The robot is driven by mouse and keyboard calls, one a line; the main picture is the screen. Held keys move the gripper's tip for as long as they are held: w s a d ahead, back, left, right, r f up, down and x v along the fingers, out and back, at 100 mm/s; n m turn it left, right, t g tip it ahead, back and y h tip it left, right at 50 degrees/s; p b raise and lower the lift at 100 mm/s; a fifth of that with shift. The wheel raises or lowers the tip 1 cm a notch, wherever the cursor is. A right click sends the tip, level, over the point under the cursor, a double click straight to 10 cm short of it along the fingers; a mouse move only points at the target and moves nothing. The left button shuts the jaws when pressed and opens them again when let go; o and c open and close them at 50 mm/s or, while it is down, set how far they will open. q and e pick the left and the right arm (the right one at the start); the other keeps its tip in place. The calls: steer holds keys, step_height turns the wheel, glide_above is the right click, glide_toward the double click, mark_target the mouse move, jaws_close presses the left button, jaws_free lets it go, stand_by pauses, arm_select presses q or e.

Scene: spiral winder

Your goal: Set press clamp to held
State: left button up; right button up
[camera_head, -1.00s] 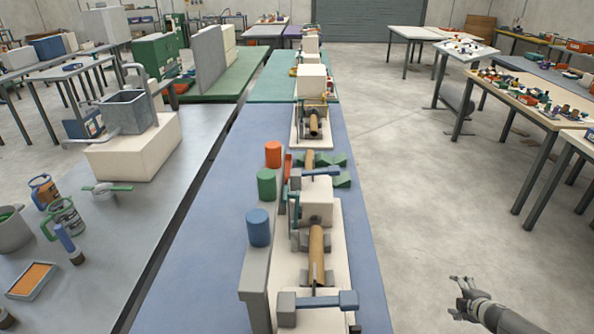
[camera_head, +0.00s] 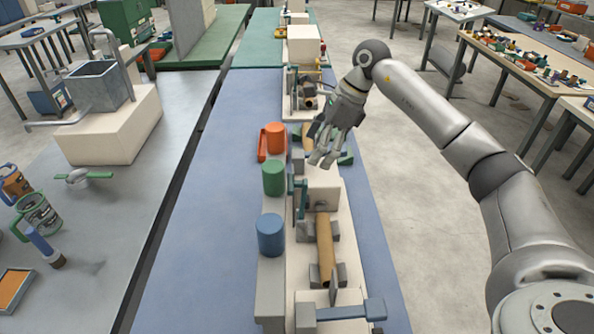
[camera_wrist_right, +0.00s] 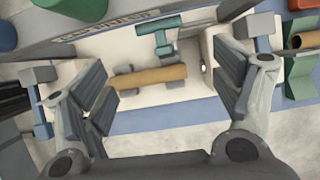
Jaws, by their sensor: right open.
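A spiral winder stands on the blue bench, with a white base (camera_head: 297,270) and a brown tube (camera_head: 325,250) resting on grey supports. A blue-handled lever (camera_head: 350,311) lies crosswise at its near end, and a teal lever (camera_head: 298,190) stands on its left side. I cannot tell which one is the press clamp. My right gripper (camera_head: 323,158) is open and empty, above the far end of the winder. In the right wrist view, its spread fingers (camera_wrist_right: 163,76) frame the tube (camera_wrist_right: 150,76) and teal lever (camera_wrist_right: 160,36), touching neither. My left gripper is out of view.
Red (camera_head: 275,137), green (camera_head: 273,178) and blue (camera_head: 270,235) cylinders line the winder's left side. More machines stand farther along the bench. A grey table (camera_head: 110,215) with mugs and a basin is to the left. The blue bench top (camera_head: 200,230) has free room left of the winder.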

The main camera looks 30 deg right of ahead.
mark_target(300, 182)
steer(key=p+x, duration=0.3)
steer(key=x, duration=0.7)
steer(key=shift+s+d+f+p, duration=0.1)
steer(key=shift+d+f+p, duration=0.05)
steer(key=shift+p, duration=0.25)
